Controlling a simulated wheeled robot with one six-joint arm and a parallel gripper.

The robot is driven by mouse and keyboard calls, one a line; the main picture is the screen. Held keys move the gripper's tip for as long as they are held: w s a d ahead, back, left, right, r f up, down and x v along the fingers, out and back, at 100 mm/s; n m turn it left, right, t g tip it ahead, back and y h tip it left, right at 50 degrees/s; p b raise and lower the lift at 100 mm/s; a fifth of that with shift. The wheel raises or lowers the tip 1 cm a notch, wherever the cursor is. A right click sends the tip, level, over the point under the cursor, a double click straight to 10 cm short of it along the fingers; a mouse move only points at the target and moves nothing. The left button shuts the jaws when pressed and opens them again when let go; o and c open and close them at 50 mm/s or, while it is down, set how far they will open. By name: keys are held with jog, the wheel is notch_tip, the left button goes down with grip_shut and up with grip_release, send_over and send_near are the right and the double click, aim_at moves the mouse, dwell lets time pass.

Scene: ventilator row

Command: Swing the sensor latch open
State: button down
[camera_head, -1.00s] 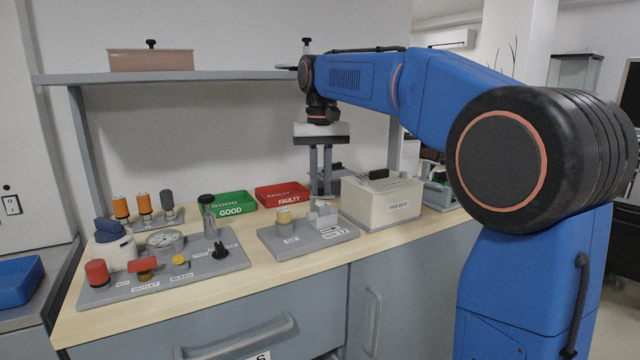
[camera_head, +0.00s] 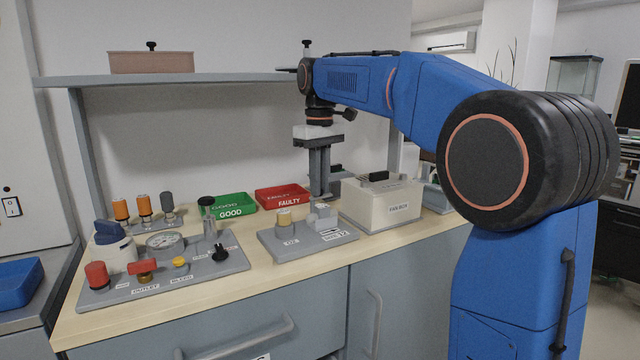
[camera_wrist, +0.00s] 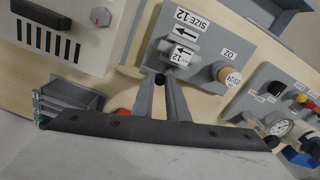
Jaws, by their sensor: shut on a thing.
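The sensor block (camera_head: 323,213) is a small light grey housing on the right of a grey plate (camera_head: 285,246). In the wrist view the block (camera_wrist: 180,58) carries a white label with "12" and arrows, next to a "SIZE 12" label. My gripper (camera_head: 322,194) points down at the block's back side. In the wrist view my gripper (camera_wrist: 163,80) has its two fingertips nearly together on a small dark piece (camera_wrist: 159,79), apparently the sensor latch, at the block's edge. The fingers hide much of it, so the latch's angle cannot be told.
The white fan box (camera_head: 382,204) is close on the right. Red FAULTY (camera_head: 282,196) and green GOOD (camera_head: 228,204) trays lie behind. A shelf (camera_head: 200,77) runs above.

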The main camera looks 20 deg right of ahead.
dwell(0.4)
jog(key=c, duration=1.7)
grip_release()
jog(key=shift+c, duration=0.2)
jog(key=shift+r, duration=3.8)
jog(key=s+d+f+m+t, duration=0.1)
jog(key=s+d+f, duration=0.1)
jog(key=s+f, duration=0.55)
jog(key=s+d+f+m+t, duration=0.15)
jog(key=s+f, duration=0.25)
jog(key=s, duration=0.7)
jog(key=s+d+f+m+t, duration=0.1)
jog(key=s+f+m+t, duration=0.1)
jog(key=s+f, duration=1.4)
notch_tip(320, 180, down, 4)
jog(key=shift+d+r+m, duration=0.1)
jog(key=shift+d+m, duration=0.3)
jog(key=shift+m, duration=0.05)
